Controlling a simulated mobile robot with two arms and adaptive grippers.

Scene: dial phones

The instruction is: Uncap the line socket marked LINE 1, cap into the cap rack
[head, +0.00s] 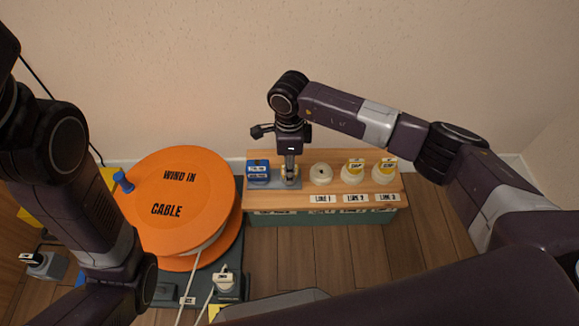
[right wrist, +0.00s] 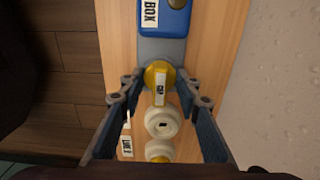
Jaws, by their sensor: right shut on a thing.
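The LINE 1 socket (head: 321,174) is a round cream socket on the wooden shelf, uncapped, with a dark opening. It also shows in the right wrist view (right wrist: 161,122). My right gripper (head: 290,181) points down over the grey plate beside it, which appears to be the cap rack (right wrist: 158,49). In the right wrist view, my right gripper (right wrist: 160,82) is shut on a yellow cap (right wrist: 158,72) with a white label. The cap is at the end of the grey plate; whether it is seated cannot be told. My left gripper is not in view, only its arm.
LINE 2 (head: 353,172) and LINE 3 (head: 383,172) sockets wear yellow caps, to the right of LINE 1. A blue box (head: 258,171) stands left of my right gripper. A large orange cable reel (head: 180,190) fills the left. The wall rises close behind the shelf.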

